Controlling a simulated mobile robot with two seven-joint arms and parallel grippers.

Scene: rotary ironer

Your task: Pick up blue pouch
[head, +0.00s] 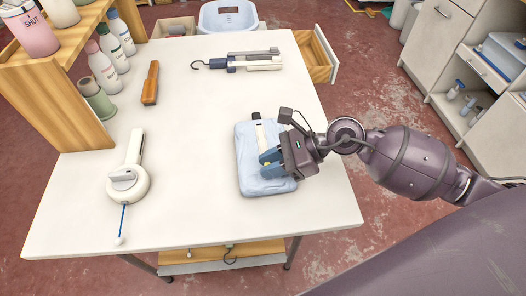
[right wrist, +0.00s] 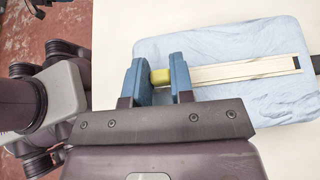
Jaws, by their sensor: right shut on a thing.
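The blue pouch (head: 254,140) lies flat near the right edge of the white table. It is pale blue and wrinkled, with a cream strip along its top; it also shows in the right wrist view (right wrist: 225,45). My right gripper (head: 268,164) is over the pouch's near half, its blue fingers closed on the yellow-green end of the cream strip. These fingers also show in the right wrist view (right wrist: 160,78). The pouch appears to rest on the table. My left gripper is not in view.
On the table (head: 200,210) are a white tool with a blue rod (head: 128,180), a brown-handled item (head: 151,83) and a grey clamp-like tool (head: 240,62). Bottles (head: 103,68) stand by a wooden shelf (head: 62,98). An open drawer (head: 316,58) juts from the far right.

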